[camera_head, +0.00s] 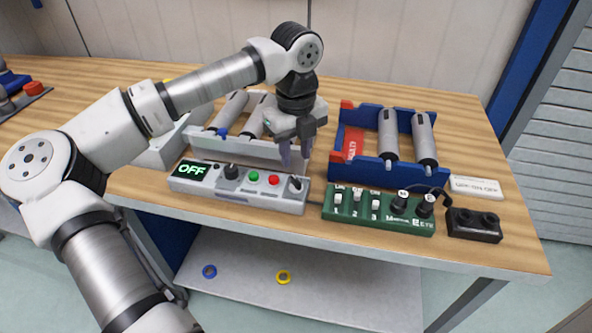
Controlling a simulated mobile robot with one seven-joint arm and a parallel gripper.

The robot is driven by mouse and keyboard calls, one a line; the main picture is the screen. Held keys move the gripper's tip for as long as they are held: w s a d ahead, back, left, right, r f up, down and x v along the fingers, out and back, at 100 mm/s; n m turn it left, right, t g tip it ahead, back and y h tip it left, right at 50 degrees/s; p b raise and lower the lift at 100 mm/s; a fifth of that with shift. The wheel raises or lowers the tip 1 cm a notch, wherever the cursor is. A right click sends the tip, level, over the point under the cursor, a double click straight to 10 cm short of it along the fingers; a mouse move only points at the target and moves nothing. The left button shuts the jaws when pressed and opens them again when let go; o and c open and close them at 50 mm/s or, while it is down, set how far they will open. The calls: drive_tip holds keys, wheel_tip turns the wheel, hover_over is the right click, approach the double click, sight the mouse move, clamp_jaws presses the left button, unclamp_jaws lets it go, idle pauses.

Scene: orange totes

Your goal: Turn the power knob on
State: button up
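A light grey control box (203,187) lies along the front of the wooden table. Its display (191,171) at the left end reads OFF in green. My gripper (295,156) points down above the right part of the box, right of the black knob. Its two fingers are apart with nothing visible between them. I cannot tell how high the fingertips are.
A green switch panel (376,222) stands to the right, with a black socket block (473,225) beside it. Behind it is a blue tote (372,171) with grey cylinders and a red FAULT tag. A grey tray (246,148) with cylinders lies behind the control box.

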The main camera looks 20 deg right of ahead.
sight(296, 179)
wheel_tip(296, 179, down, 7)
drive_tip(key=shift+r+p, duration=0.15)
drive_tip(key=shift+p, duration=0.45)
clamp_jaws()
